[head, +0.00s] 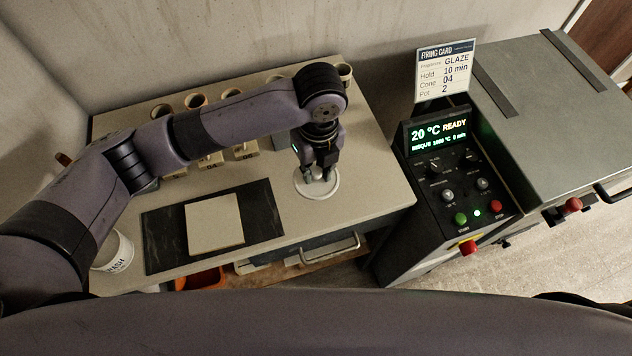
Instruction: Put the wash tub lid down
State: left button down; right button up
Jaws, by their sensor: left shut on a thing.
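The wash tub lid (317,193) is a pale round disc over the right part of the worktable (375,190). My left gripper (318,175) comes down onto it from above and is shut on it, at its middle. The lid looks level and close to the tabletop. I cannot tell whether it touches the table. The white wash tub (117,254), marked WASH, stands at the table's front left corner, partly behind my left arm. My right gripper is not in view.
A dark mat (160,240) with a pale square slab (214,224) lies left of the lid. Several cups and labelled pots line the table's back, partly hidden by my arm. A kiln control panel (455,180) stands right of the table. Bare tabletop surrounds the lid's right side.

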aim_at(316, 179)
pick_arm(q)
notch_tip(316, 179, down, 4)
jog(key=shift+r, duration=0.25)
jog(key=shift+f, duration=1.75)
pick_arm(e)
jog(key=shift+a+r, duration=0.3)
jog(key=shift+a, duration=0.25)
pick_arm(q)
jog(key=shift+f, duration=0.1)
jog(key=c, duration=1.9)
grip_release()
jog(key=o, duration=0.5)
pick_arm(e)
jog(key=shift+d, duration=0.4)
pick_arm(q)
jog(key=r+b, duration=0.1)
jog(key=r, duration=1)
jog(key=shift+d, duration=0.2)
jog(key=shift+r, duration=0.6)
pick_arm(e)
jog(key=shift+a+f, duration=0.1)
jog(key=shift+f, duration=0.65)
